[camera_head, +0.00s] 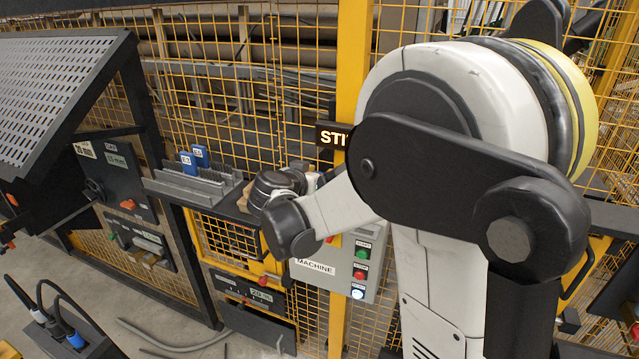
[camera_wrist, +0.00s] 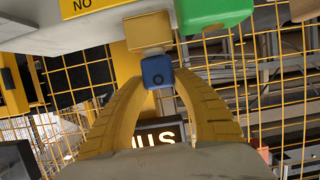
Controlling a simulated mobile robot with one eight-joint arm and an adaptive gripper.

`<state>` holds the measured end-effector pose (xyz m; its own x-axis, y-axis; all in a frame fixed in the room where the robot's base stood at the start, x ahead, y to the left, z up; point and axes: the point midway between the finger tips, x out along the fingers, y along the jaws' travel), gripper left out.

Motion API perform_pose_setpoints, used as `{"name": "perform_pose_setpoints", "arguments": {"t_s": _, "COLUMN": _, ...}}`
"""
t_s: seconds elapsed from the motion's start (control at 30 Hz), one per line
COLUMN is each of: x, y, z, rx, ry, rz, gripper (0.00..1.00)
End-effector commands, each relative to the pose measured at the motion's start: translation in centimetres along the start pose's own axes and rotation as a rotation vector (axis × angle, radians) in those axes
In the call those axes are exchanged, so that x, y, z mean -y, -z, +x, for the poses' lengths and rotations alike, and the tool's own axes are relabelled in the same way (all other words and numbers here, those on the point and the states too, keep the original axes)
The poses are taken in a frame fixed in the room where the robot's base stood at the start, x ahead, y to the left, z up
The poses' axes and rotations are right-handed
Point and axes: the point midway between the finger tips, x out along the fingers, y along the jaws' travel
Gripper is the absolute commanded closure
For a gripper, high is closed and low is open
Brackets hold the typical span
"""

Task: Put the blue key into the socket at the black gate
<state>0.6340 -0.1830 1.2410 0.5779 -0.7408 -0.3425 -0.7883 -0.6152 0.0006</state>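In the wrist view a small blue block, the blue key (camera_wrist: 157,72), sits between the two yellow fingertips of my gripper (camera_wrist: 159,75). The fingers look shut on its sides. A tan box-shaped piece (camera_wrist: 148,33) lies directly beyond the key; I cannot tell whether it is joined to it. In the head view my arm hides the fingers and this key. Two other blue pieces, marked E3 (camera_head: 187,163) and E5 (camera_head: 201,156), stand in a grey slotted rack (camera_head: 190,185) left of my wrist. I cannot make out the socket at the black gate.
A grey machine box (camera_head: 345,265) with buttons stands below my wrist. Yellow mesh fence (camera_head: 220,75) runs behind. Black panels with labels (camera_head: 118,170) are at left, under a perforated sloping plate (camera_head: 50,90). In the wrist view a green part (camera_wrist: 215,12) is close above the fingers.

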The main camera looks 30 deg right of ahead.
Motion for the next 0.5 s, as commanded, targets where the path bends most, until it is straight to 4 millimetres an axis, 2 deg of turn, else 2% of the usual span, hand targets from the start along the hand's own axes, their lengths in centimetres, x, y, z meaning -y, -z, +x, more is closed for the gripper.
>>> {"name": "perform_pose_setpoints", "arguments": {"t_s": 0.5, "x": 0.01, "y": 0.5, "z": -0.18, "rx": 0.0, "ry": 0.0, "rz": 0.0, "gripper": 0.98}}
